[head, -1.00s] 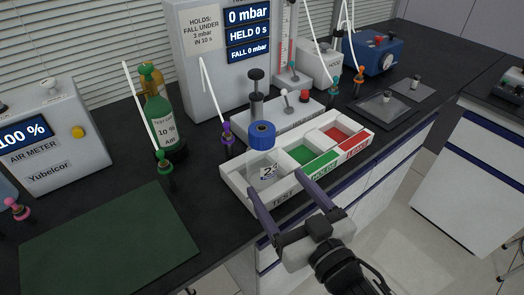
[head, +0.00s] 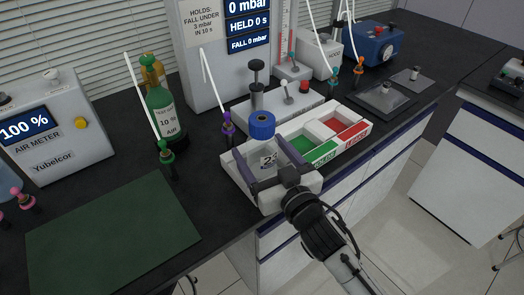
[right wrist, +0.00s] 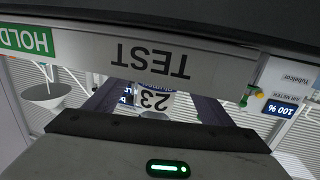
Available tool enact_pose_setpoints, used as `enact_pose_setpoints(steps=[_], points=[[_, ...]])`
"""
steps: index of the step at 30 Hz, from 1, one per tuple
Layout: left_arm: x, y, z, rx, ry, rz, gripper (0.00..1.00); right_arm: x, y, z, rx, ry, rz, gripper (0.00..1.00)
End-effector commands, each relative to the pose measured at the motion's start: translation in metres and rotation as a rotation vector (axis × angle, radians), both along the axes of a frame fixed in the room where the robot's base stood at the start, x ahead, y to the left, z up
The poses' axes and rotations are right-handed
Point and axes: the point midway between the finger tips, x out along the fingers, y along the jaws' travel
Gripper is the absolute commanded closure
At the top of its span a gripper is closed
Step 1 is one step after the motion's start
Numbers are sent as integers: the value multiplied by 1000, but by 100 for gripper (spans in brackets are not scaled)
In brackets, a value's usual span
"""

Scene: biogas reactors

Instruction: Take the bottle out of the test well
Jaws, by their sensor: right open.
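The bottle, with a blue cap (head: 262,122) and a "23" label (head: 268,160), stands upright in the test well at the left end of the white tray (head: 270,206). My right gripper (head: 257,148) is open, with its dark fingers reaching over the well on either side of the bottle. A visible gap remains around the label. The right wrist view shows the "23" label (right wrist: 155,100) between the two fingers, beyond the upside-down "TEST" wall (right wrist: 150,62). The gripper body covers the tray's front in the head view. My left gripper is not in view.
Green (head: 304,145) and red (head: 343,124) wells lie right of the test well. A black-knobbed plunger (head: 257,80) and grey pressure display stand behind. A purple-topped fitting (head: 227,128) is close at left. The green mat (head: 110,235) is bare.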

Motion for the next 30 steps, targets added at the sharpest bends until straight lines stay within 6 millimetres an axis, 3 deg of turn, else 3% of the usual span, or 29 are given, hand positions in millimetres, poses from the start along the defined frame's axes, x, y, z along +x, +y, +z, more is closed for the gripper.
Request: enact_pose_setpoints(steps=[1, 10, 19, 30], points=[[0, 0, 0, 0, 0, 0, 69, 0, 0, 0, 0, 0, 0, 25], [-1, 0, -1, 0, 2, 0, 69, 0, 0, 0, 0, 0, 0, 74], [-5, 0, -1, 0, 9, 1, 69, 0, 0, 9, 2, -6, 0, 74], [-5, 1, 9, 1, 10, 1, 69, 0, 0, 79, 3, -9, 0, 74]])
